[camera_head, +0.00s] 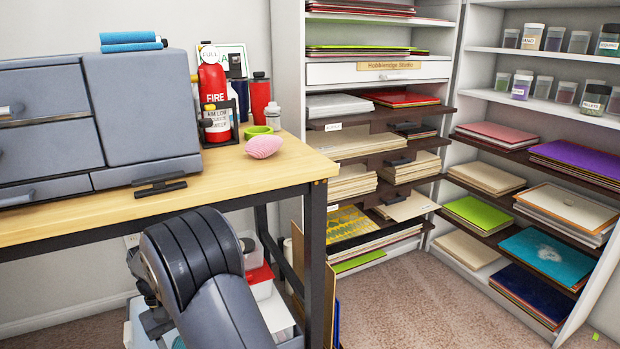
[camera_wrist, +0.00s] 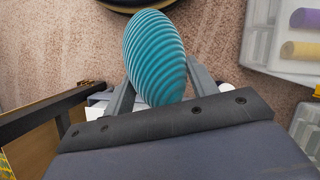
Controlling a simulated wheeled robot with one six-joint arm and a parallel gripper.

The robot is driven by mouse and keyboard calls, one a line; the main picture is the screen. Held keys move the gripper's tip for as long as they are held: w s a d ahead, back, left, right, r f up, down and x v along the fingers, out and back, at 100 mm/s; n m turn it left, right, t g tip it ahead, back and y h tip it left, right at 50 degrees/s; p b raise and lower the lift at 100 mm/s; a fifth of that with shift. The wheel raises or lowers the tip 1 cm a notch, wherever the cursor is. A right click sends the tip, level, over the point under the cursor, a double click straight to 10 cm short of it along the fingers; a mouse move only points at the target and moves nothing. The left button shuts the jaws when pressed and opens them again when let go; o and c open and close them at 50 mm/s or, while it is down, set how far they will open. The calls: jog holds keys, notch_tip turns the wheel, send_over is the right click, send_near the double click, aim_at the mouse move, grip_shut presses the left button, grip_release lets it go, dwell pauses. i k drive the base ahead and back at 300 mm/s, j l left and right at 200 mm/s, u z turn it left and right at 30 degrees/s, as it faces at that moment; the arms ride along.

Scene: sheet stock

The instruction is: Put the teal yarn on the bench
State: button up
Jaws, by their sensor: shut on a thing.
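The teal yarn (camera_wrist: 153,45) is a ribbed oval skein in the wrist view. My gripper (camera_wrist: 159,78) is shut on it, with one grey finger on each side of its lower part. Carpet shows behind the yarn. The bench (camera_head: 232,172) has a light wooden top and dark legs, and stands at the left in the head view. My arm rises in front of the bench at the bottom of the head view. I cannot make out the teal yarn in the head view.
A pink yarn (camera_head: 264,147), a green ring (camera_head: 259,131), a red extinguisher-like bottle (camera_head: 213,85) and a grey drawer cabinet (camera_head: 145,120) stand on the bench. Shelves of sheets (camera_head: 340,142) stand behind. Clear bins (camera_wrist: 285,45) show in the wrist view.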

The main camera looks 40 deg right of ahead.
aim_at(278, 169)
jog(key=j+z, duration=0.1)
jog(key=z, duration=0.3)
jog(key=j+z, duration=0.1)
jog(key=z, duration=0.35)
jog(key=i+j+z, duration=0.1)
jog(key=z, duration=0.3)
